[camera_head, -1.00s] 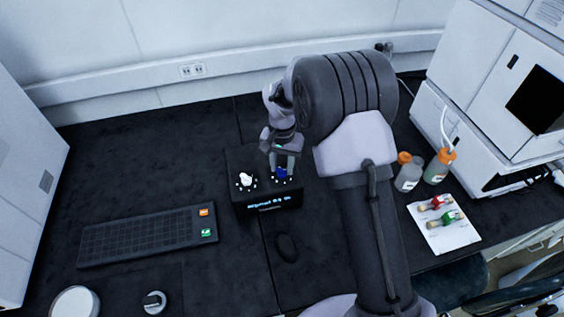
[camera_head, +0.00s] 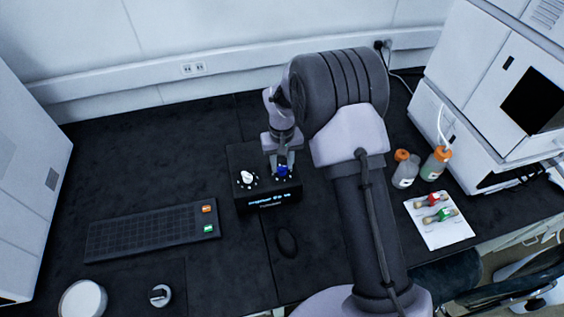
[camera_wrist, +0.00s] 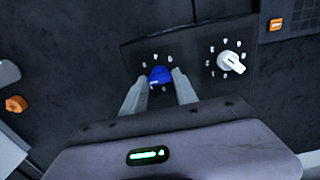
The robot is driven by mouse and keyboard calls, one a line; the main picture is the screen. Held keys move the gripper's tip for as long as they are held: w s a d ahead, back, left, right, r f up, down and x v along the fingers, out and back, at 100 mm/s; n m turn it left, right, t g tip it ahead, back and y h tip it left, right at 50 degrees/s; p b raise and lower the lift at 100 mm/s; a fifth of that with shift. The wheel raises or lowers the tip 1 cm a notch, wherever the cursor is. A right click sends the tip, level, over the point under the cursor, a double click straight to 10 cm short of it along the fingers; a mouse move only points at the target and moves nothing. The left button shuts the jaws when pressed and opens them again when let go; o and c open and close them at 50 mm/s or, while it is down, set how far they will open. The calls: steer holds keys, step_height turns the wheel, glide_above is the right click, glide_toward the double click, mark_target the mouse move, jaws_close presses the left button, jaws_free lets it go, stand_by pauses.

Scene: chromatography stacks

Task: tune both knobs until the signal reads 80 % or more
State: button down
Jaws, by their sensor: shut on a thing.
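A black box (camera_head: 246,208) with two knobs on top and a lit display on its front stands on the dark bench. The display (camera_head: 270,199) shows blue-white text too small to read with certainty. The white knob (camera_head: 247,176) is on the left in the head view and on the right in the wrist view (camera_wrist: 231,62). The blue knob (camera_head: 283,170) is beside it. My gripper (camera_wrist: 161,82) points down at the box, its fingers on either side of the blue knob (camera_wrist: 160,74), shut on it. Nothing touches the white knob.
A black keyboard (camera_head: 150,232) with orange and green keys lies left of the box. Orange-capped bottles (camera_head: 437,163) and a white card (camera_head: 440,231) with red and green fittings are at the right.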

mark_target(282, 167)
stand_by(0.3)
steer(key=c, duration=1)
jaws_free()
steer(key=shift+o, duration=0.2)
step_height(282, 167, up, 18)
steer(key=p, duration=0.4)
steer(key=shift+f+p, duration=0.25)
steer(key=shift+p, duration=0.15)
